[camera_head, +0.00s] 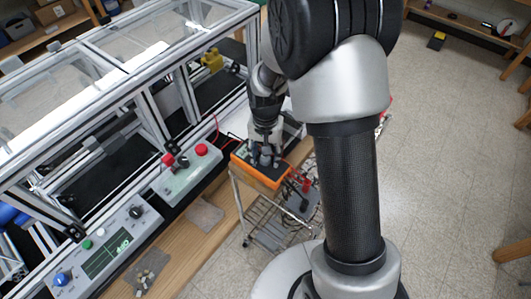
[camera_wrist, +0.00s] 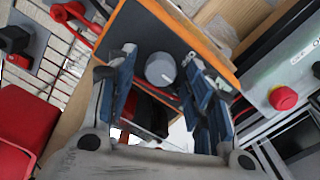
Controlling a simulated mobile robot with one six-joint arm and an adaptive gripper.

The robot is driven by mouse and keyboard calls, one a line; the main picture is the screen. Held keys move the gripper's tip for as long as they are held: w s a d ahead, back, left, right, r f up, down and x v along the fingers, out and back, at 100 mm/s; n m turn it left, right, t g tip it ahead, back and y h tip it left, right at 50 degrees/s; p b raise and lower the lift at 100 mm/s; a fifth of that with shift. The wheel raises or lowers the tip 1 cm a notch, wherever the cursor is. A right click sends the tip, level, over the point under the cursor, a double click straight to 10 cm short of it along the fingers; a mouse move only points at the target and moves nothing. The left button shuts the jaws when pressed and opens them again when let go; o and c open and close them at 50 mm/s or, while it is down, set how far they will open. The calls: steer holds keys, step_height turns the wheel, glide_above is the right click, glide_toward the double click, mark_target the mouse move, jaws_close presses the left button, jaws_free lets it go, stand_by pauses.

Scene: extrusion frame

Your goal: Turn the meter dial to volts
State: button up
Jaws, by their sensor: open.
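The meter (camera_head: 262,177) is an orange-edged box with a dark face, on the wooden bench's edge beside the frame. In the wrist view its dark face (camera_wrist: 150,30) fills the upper middle. Its round grey dial (camera_wrist: 160,69) stands between my fingertips. My gripper (camera_head: 264,158) is over the meter, pointing down. In the wrist view my gripper (camera_wrist: 160,60) is open, with one blue-grey finger on each side of the dial. I cannot tell whether either finger touches it. The dial's marks are not readable, and my fingers hide part of the face.
The aluminium extrusion frame (camera_head: 150,80) stands left of my arm. A panel with red buttons (camera_head: 201,150) and a control box with a green screen (camera_head: 108,255) sit along the bench. A wire rack (camera_head: 268,222) stands below the meter. Red leads (camera_wrist: 75,12) lie close by.

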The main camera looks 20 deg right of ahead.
mark_target(266, 157)
step_height(266, 157, up, 12)
stand_by(0.7)
stand_by(0.4)
steer(key=s+r+n+t+b, duration=0.3)
steer(key=s+r, duration=0.5)
steer(key=s, duration=0.3)
steer(key=s+n+t+b, duration=0.1)
steer(key=s+n, duration=0.1)
steer(key=s, duration=0.8)
steer(key=shift+s+f+n+t+b, duration=0.15)
steer(key=shift+s+n+t+b, duration=0.15)
steer(key=shift+s+b, duration=0.1)
